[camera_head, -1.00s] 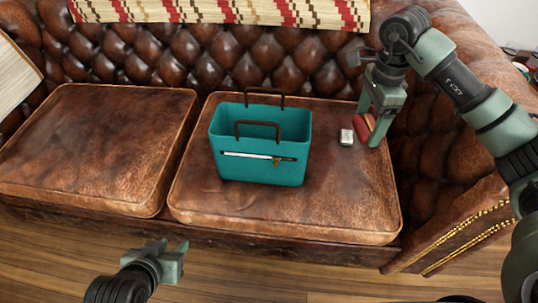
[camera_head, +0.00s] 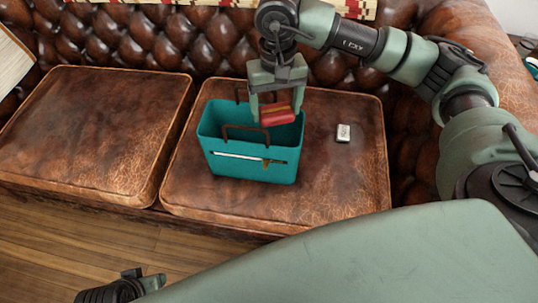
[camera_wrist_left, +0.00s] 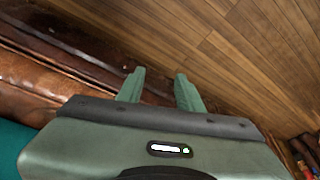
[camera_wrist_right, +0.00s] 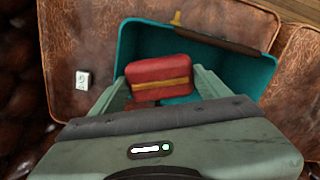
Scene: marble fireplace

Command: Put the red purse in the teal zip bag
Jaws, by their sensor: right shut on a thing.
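The teal zip bag (camera_head: 250,165) stands upright and open on the right sofa cushion, with two brown handles and a zip on its front. My right gripper (camera_head: 277,112) is shut on the red purse (camera_head: 278,117), which has a yellow-brown band, and holds it over the bag's opening toward its right side. In the right wrist view the purse (camera_wrist_right: 160,80) sits between the fingers with the teal bag (camera_wrist_right: 235,70) behind it. My left gripper (camera_wrist_left: 160,90) is open and empty over the wood floor in front of the sofa; its fingers stand apart.
A small white box (camera_head: 343,133) lies on the right cushion (camera_head: 340,185), right of the bag. The left cushion (camera_head: 95,130) is clear. The tufted backrest (camera_head: 150,50) rises behind. A large green part of my own arm covers the lower right.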

